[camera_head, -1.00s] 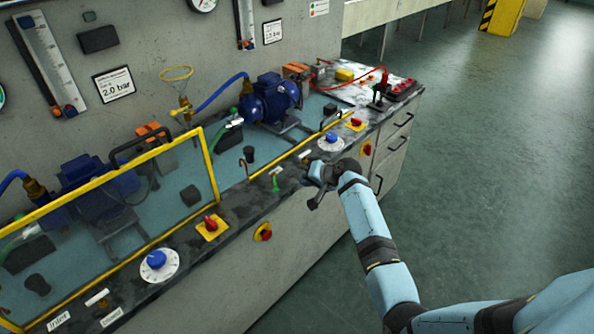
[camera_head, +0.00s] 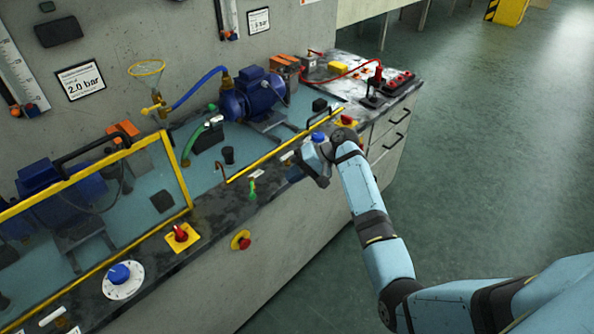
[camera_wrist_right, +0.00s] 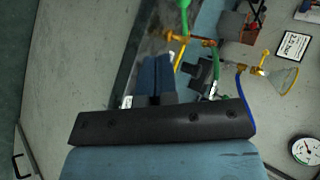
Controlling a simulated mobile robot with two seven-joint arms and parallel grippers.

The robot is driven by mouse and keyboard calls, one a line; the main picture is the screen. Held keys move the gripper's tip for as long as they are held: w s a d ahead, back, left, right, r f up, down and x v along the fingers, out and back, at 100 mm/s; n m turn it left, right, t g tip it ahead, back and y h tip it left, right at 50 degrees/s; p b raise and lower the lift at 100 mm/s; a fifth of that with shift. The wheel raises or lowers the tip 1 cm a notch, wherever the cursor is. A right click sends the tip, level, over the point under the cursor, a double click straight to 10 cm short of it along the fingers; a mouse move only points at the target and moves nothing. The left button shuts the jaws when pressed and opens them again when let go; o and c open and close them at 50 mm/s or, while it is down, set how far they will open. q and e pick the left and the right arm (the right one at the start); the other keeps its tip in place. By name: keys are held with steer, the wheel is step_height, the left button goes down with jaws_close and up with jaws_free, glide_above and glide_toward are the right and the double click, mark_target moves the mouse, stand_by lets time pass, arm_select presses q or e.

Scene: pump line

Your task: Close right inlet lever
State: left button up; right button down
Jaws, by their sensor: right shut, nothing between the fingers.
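My right gripper (camera_head: 301,174) is over the front edge of the right-hand bench, beside the blue knob. In the right wrist view its blue fingers (camera_wrist_right: 155,78) are together, with nothing between them. A green lever (camera_head: 252,188) stands at the bench's front edge, left of the gripper and apart from it. A green handle (camera_wrist_right: 184,14) shows beyond the fingers in the right wrist view, near copper-coloured piping (camera_wrist_right: 190,40). A thin reddish-brown bent part (camera_head: 219,170) stands behind the green lever. I cannot read which one is the right inlet lever. My left gripper is not in view.
A yellow-framed guard (camera_head: 190,180) stands over the left pump. A yellow rail (camera_head: 285,146) runs along the right section, behind the gripper. A blue pump (camera_head: 252,95) stands behind it. A red knob on a yellow plate (camera_head: 181,237) lies left. The floor (camera_head: 480,180) on the right is clear.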

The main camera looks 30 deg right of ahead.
mark_target(252, 188)
steer(key=x, duration=0.6)
steer(key=a, duration=0.2)
steer(key=w+a+r, duration=0.1)
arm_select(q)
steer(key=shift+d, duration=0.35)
arm_select(e)
steer(key=shift+w+a, duration=0.1)
steer(key=shift+a, duration=0.15)
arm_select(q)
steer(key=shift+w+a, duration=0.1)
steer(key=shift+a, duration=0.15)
